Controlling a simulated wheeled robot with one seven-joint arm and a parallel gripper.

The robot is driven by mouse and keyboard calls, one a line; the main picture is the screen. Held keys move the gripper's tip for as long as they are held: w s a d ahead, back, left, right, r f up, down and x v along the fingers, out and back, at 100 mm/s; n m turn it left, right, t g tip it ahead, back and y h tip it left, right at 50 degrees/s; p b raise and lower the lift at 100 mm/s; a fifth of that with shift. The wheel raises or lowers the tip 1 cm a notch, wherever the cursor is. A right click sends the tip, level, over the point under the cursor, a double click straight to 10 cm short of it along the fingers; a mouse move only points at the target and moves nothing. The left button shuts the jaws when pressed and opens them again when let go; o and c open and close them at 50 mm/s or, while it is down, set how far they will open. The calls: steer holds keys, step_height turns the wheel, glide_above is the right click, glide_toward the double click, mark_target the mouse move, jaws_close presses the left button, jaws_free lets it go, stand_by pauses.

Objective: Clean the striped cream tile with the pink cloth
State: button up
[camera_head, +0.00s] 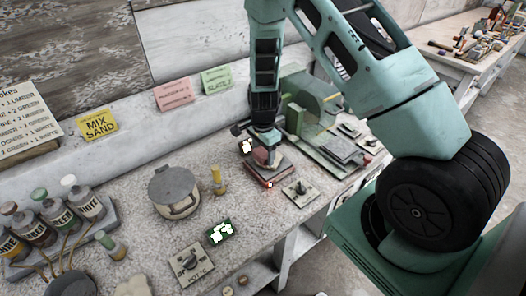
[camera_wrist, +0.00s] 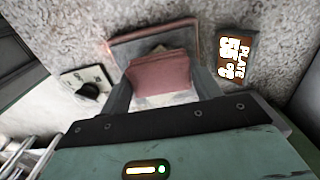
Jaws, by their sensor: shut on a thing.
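My gripper (camera_head: 264,158) points down over a low reddish-edged plate on the bench. It is shut on the pink cloth, which shows between the fingers in the wrist view (camera_wrist: 160,72) and as a small pink patch in the head view (camera_head: 261,156).
A lit plate display (camera_wrist: 235,58) stands beside the rim, and a knob box (camera_head: 300,191) sits on the other side. A green machine (camera_head: 312,105) is close behind. A lidded pot (camera_head: 174,191) and yellow-topped holder (camera_head: 217,181) stand left. Speckled bench between them is free.

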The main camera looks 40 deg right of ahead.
steer(key=shift+s, duration=0.1)
steer(key=shift+s+f, duration=0.1)
steer(key=shift+s, duration=0.85)
steer(key=shift+w, duration=2.1)
steer(key=shift+s, duration=2.1)
steer(key=shift+w+p, duration=0.4)
steer(key=shift+w, duration=1.75)
